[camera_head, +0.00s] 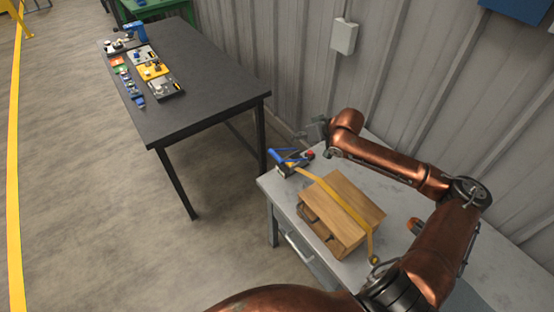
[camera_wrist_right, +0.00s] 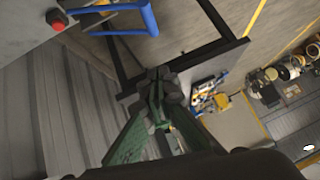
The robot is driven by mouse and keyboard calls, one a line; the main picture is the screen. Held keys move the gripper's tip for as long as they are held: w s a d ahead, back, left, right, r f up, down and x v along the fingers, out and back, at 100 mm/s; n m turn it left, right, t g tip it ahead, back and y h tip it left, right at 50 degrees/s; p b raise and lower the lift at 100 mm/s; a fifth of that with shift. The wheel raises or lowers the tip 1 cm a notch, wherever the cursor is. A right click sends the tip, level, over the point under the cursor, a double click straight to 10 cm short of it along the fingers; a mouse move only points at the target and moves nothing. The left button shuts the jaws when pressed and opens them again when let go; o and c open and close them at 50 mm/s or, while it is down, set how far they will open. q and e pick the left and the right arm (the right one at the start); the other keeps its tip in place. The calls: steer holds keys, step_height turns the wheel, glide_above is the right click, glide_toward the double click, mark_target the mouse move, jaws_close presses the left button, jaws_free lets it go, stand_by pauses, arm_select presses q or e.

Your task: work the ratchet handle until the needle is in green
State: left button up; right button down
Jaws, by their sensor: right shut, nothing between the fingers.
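The ratchet (camera_head: 284,168) with its blue handle (camera_head: 277,155) sits at the far left corner of the grey bench. A yellow strap (camera_head: 341,198) runs from it over a wooden box (camera_head: 333,225). In the right wrist view the blue handle (camera_wrist_right: 147,17) shows at the top edge, apart from the fingers. My right gripper (camera_head: 312,130) is shut and empty, above and behind the ratchet, near the wall; its closed fingertips show in the right wrist view (camera_wrist_right: 163,88). No gauge needle or green zone can be made out. My left gripper is out of view.
A red knob (camera_head: 309,154) stands beside the handle and shows in the right wrist view (camera_wrist_right: 57,24). The corrugated wall (camera_head: 290,60) is close behind my right arm. A dark table (camera_head: 205,85) with small parts stands farther left, with open floor before it.

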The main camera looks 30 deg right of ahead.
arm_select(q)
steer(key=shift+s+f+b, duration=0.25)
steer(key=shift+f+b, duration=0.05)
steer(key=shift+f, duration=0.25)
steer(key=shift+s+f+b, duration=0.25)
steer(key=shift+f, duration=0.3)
arm_select(e)
step_height(320, 180, down, 2)
steer(key=shift+f, duration=0.25)
steer(key=b, duration=0.2)
glide_above(275, 153)
steer(key=s+d, duration=0.2)
steer(key=s, duration=0.1)
step_height(275, 153, down, 7)
steer(key=shift+w+a+f, duration=0.15)
steer(key=shift+a+f, duration=0.05)
steer(key=shift+f, duration=0.4)
steer(key=shift+w+a+f, duration=0.1)
steer(key=shift+a+f, duration=0.1)
steer(key=shift+f, duration=0.35)
steer(key=shift+a+f, duration=0.2)
steer(key=shift+f, duration=0.65)
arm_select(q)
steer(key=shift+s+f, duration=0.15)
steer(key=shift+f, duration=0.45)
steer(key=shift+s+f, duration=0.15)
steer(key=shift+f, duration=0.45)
